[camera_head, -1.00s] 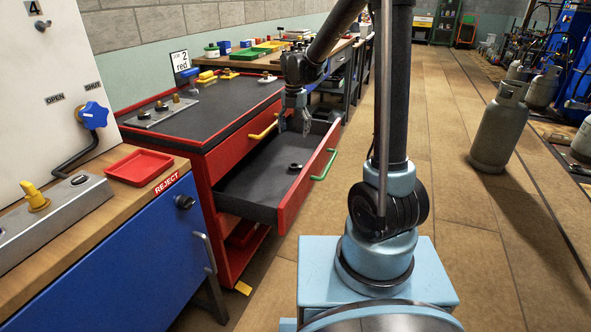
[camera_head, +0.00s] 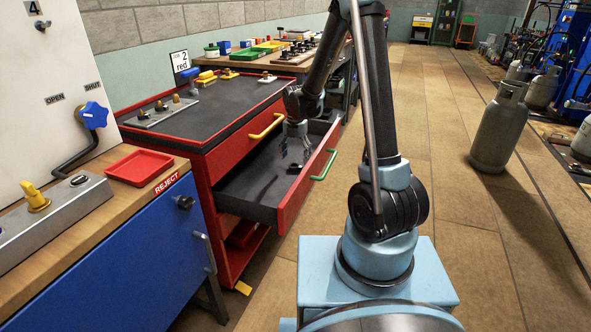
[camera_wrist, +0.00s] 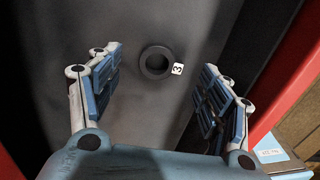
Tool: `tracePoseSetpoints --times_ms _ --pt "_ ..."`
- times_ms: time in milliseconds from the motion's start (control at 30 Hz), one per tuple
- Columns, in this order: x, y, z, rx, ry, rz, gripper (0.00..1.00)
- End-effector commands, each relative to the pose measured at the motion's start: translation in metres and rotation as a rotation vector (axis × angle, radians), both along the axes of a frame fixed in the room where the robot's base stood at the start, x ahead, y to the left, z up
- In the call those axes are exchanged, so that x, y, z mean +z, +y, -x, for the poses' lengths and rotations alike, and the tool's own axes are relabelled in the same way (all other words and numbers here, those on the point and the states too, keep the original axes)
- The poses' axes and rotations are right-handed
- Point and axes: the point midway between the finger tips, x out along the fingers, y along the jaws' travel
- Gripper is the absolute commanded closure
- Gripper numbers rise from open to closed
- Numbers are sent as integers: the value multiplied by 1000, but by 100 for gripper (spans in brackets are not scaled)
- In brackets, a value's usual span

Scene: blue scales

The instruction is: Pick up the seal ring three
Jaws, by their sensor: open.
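The seal ring three (camera_wrist: 153,63) is a dark ring lying flat on the grey drawer floor, with a white tag marked 3 (camera_wrist: 178,68) at its right side in the wrist view. In the head view, the ring (camera_head: 294,168) shows as a small dark shape inside the open red drawer (camera_head: 300,190). My gripper (camera_wrist: 160,85) is open and empty, its two blue-padded fingers to the left and right of the ring in the wrist view. In the head view my gripper (camera_head: 297,148) points down into the drawer, just above the ring. I see no contact with it.
The drawer has red edges and a green handle (camera_head: 324,165). Above it is a closed drawer with a yellow handle (camera_head: 266,127). The dark bench top (camera_head: 215,115) holds several fittings. A red reject tray (camera_head: 140,167) sits on the nearer bench. The drawer floor around the ring is clear.

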Motion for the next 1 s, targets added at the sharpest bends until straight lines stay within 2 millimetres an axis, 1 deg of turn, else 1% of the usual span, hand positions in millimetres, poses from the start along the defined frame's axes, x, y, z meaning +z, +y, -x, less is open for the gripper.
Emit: tracePoseSetpoints --times_ms 100,300,433,633,667,700,800,1000 --pt "-16 -3 -1 -1 0 0 28" --pt "-34 -3 0 0 0 -1 28" --pt "-37 -3 0 0 0 -1 28" --pt "-37 -3 0 0 0 -1 28" --pt "-37 -3 0 0 0 -1 35" --pt "-37 -3 0 0 0 -1 44" --pt "-37 -3 0 1 0 -1 65" --pt "-37 -3 0 0 0 -1 66"
